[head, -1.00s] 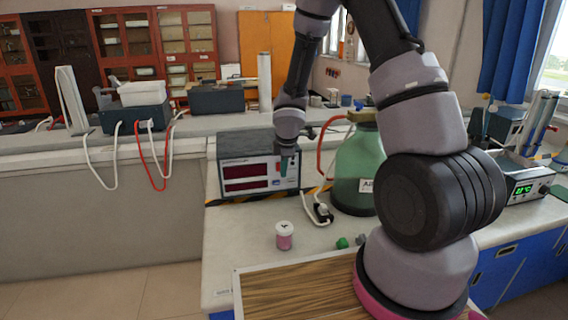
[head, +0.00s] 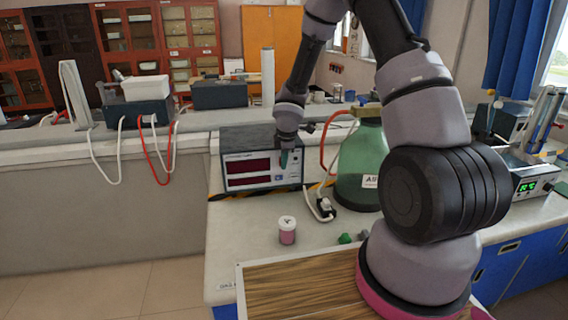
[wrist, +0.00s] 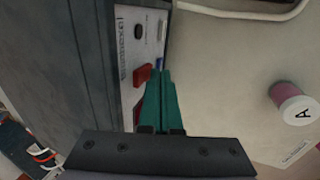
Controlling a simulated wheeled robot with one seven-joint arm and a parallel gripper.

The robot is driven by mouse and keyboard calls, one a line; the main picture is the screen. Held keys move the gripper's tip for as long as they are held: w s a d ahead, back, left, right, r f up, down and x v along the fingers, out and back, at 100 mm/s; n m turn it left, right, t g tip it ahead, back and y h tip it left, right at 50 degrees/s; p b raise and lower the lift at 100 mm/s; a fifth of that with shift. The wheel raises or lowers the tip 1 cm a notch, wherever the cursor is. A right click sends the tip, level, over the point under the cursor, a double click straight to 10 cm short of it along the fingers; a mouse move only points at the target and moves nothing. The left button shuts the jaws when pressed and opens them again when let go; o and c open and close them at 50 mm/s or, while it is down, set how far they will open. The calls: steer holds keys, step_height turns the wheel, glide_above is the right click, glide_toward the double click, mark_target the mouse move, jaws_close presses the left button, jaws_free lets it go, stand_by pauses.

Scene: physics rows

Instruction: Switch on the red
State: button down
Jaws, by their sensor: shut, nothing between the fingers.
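A grey instrument box (head: 262,140) with a pale front panel and a dark red display (head: 247,168) stands on the bench. In the wrist view its panel (wrist: 140,52) carries a red rocker switch (wrist: 142,75), a dark round knob and a small blue part (wrist: 159,62). My gripper (head: 284,160) is at the right part of the panel; its teal fingers are shut and empty. In the wrist view the fingertips (wrist: 160,72) are just beside the red switch, close to the blue part. I cannot tell whether they touch the panel. Another red patch (wrist: 138,110) is partly hidden by the fingers.
Bare bench lies left of the jar.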

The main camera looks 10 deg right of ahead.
steer(key=shift+w+f, duration=0.25)
steer(key=shift+f, duration=0.1)
steer(key=shift+r, duration=0.15)
